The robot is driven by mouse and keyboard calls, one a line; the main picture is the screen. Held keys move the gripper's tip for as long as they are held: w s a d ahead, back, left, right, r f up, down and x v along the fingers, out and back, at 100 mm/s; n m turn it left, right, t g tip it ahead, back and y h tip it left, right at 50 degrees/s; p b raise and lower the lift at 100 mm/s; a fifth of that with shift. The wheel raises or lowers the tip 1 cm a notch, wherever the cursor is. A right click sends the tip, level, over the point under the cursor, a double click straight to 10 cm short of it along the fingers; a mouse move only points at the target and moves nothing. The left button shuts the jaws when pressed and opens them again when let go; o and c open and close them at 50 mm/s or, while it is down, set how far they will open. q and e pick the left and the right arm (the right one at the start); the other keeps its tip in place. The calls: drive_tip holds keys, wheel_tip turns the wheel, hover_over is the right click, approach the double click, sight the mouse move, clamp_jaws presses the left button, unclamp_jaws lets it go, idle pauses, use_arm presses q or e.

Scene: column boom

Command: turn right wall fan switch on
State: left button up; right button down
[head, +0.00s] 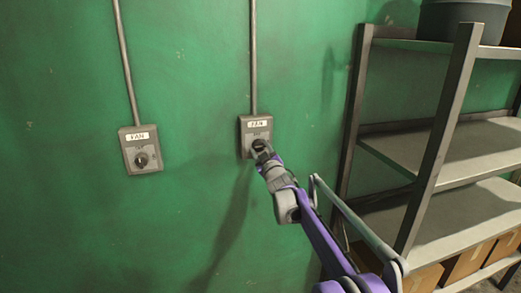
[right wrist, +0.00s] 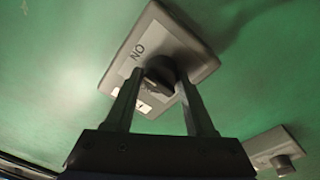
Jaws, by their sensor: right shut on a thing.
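The right wall fan switch (head: 256,135) is a grey box with a white FAN label, fixed to the green wall below a vertical conduit. My right gripper (head: 261,151) reaches it from the lower right and covers most of its dial. In the right wrist view, my right gripper (right wrist: 158,78) has one finger on each side of the round dark knob (right wrist: 158,72) and is shut on it. The word ON shows on the switch plate (right wrist: 185,48) beside the knob. The knob's exact pointer direction is hard to tell. My left gripper is not in view.
A second FAN switch (head: 140,150) with its own knob is on the wall to the left. It also shows in the right wrist view (right wrist: 275,150). A metal shelf rack (head: 435,150) stands at the right, with boxes low down and a dark container on top.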

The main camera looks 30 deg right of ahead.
drive_tip(key=shift+f, duration=0.15)
drive_tip(key=shift+c, duration=1.4)
unclamp_jaws()
drive_tip(key=shift+s, duration=0.1)
drive_tip(key=r+b+v, duration=0.1)
drive_tip(key=v, duration=0.9)
drive_tip(key=shift+s+f, duration=0.3)
drive_tip(key=shift+f, duration=0.15)
drive_tip(key=shift+a, duration=0.15)
drive_tip(key=s+a+f+m+g+y+p, duration=0.1)
drive_tip(key=s+a+f+g, duration=0.3)
drive_tip(key=s+a+f, duration=0.4)
drive_tip(key=s+a+f+m+g+y+p, duration=0.1)
drive_tip(key=s+a+f+g, duration=0.3)
drive_tip(key=s, duration=1.3)
drive_tip(key=s+a+f+m+g+y+p, duration=0.1)
drive_tip(key=s+a+f+g, duration=0.4)
drive_tip(key=s+a+f, duration=0.7)
drive_tip(key=shift+s+m+y, duration=0.25)
drive_tip(key=shift+m+y, duration=0.15)
drive_tip(key=shift+y, duration=0.4)
